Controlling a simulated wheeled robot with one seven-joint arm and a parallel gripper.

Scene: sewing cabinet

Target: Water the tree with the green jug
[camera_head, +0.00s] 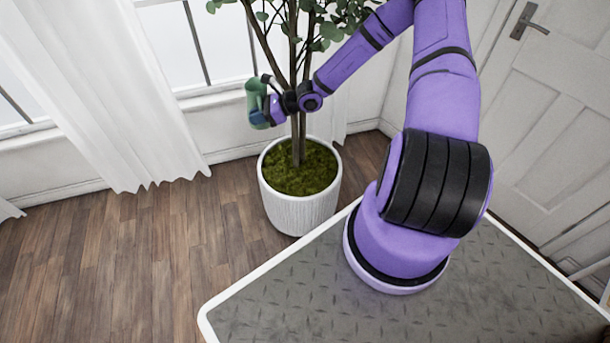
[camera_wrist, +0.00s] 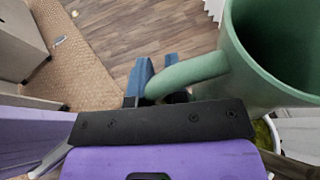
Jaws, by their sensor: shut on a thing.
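The green jug (camera_head: 256,100) is held in the air left of the tree's trunk in the head view, above the pot's left rim. In the wrist view the jug (camera_wrist: 283,58) fills the upper right, and its handle reaches down to my gripper (camera_wrist: 158,88). My gripper (camera_head: 268,107) is shut on the jug's handle. The tree (camera_head: 300,115) stands in a white ribbed pot (camera_head: 300,210) with green moss (camera_head: 300,172) on top. Whether the jug holds water cannot be seen. The pot's rim also shows partly behind the jug in the wrist view.
Windows with white curtains (camera_head: 120,110) stand behind on the left, and a white door (camera_head: 550,130) is on the right. Wooden floor (camera_head: 150,250) lies open left of the pot. The wrist view shows a woven rug (camera_wrist: 75,75) and a pale cabinet (camera_wrist: 18,40).

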